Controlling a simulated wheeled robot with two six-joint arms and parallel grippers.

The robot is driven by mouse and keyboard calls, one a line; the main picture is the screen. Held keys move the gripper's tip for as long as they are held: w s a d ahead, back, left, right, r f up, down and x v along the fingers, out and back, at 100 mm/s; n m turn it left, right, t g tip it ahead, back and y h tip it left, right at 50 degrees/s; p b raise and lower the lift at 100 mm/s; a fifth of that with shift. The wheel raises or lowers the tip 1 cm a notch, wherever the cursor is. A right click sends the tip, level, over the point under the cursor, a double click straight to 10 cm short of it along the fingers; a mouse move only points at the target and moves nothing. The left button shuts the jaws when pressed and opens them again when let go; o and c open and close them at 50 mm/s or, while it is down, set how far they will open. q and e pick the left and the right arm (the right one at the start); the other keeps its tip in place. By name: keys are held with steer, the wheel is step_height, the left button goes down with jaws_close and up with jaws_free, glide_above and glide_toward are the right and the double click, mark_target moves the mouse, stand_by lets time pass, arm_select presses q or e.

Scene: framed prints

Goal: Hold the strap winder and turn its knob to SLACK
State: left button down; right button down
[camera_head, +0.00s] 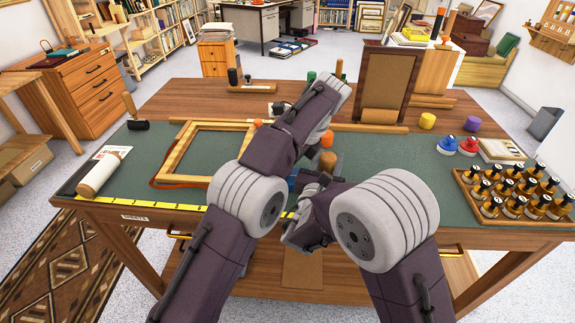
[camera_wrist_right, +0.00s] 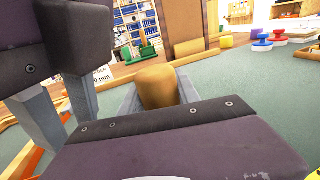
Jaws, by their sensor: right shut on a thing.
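The winder's tan wooden knob (camera_head: 327,160) shows at the middle front of the table and, close up, in the right wrist view (camera_wrist_right: 158,87). My right gripper (camera_wrist_right: 158,98) is shut on this knob, a grey finger on each side of it. The winder's body is mostly hidden behind my arms, and I cannot read its marks. An orange-brown strap (camera_head: 165,186) runs around the light wooden frame (camera_head: 180,160). My left gripper (camera_wrist_right: 58,105) points down beside the knob in the right wrist view; its fingertips are hidden, so its grip cannot be seen.
A paper roll (camera_head: 103,172) lies at the left and a yellow ruler (camera_head: 150,206) along the front edge. At the right are a tray of bottles (camera_head: 465,189), red (camera_head: 469,145) and blue (camera_head: 447,144) knobbed pieces. A brown framed board (camera_head: 385,85) stands behind. Green mat is clear right of centre.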

arm_select(q)
steer(key=shift+n, duration=0.3)
steer(key=c, duration=1.1)
jaws_free()
steer(key=shift+c, duration=0.2)
